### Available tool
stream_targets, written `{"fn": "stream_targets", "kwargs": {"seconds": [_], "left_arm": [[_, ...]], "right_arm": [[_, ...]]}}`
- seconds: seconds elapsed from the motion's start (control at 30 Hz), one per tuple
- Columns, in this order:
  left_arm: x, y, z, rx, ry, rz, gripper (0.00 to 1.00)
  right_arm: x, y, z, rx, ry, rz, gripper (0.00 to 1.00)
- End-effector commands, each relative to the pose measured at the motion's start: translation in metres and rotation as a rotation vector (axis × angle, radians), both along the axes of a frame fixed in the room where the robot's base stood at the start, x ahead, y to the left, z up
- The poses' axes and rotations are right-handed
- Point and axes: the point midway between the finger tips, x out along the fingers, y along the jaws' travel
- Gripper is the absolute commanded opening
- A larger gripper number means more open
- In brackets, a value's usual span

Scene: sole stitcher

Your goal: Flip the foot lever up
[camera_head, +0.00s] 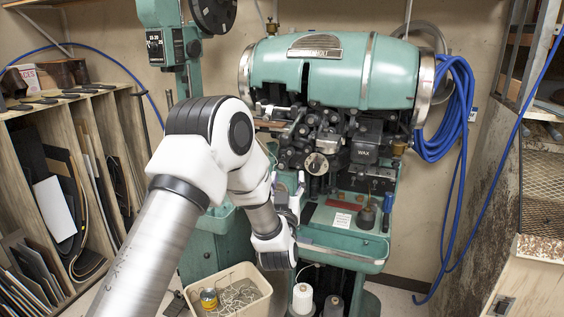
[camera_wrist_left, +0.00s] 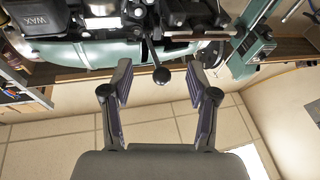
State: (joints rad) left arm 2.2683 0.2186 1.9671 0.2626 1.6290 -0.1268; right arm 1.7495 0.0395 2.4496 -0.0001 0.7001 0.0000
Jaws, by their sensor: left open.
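The green sole stitcher (camera_head: 335,75) stands at the back in the head view. A dark lever with a round black knob (camera_wrist_left: 161,75), which looks like the foot lever, shows in the left wrist view. My left gripper (camera_head: 288,196) is in front of the machine's middle. In the left wrist view, my left gripper (camera_wrist_left: 159,82) is open, with one finger on each side of the knob and visible gaps to both. I cannot make out the lever in the head view, where my arm and gripper cover that area. My right gripper is not in view.
A green tray (camera_head: 340,246) juts out below the mechanism, close to my left gripper. A cream bin (camera_head: 262,301) with tangled thread and white thread spools (camera_head: 302,299) stand below. A wooden rack (camera_head: 60,120) is on the left; blue hose (camera_head: 455,110) hangs on the right.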

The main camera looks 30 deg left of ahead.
Motion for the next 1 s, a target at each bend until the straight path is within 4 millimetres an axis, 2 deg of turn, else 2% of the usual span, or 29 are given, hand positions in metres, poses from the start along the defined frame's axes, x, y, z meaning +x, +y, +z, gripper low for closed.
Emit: {"fn": "stream_targets", "kwargs": {"seconds": [0.03,0.1,0.2,0.6,0.9,0.97,1.0], "left_arm": [[0.0,0.008,0.022,-0.01,-0.067,0.012,0.59],[-0.003,0.011,0.045,-0.016,-0.107,0.016,0.59],[0.001,0.013,0.059,-0.016,-0.123,0.015,0.59],[0.054,0.044,0.083,-0.017,-0.117,0.013,0.59],[0.059,0.046,0.083,-0.016,-0.115,0.013,0.59],[0.059,0.046,0.083,-0.016,-0.115,0.012,0.38],[0.059,0.046,0.083,-0.016,-0.115,0.012,0.24]], "right_arm": [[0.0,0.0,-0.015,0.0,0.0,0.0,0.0],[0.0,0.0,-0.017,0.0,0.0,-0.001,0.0],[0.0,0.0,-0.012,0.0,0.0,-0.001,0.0],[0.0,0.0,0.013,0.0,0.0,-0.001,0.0],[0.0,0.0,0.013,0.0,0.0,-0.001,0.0],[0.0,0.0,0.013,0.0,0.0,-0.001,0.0],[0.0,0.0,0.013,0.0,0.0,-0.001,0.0]]}}
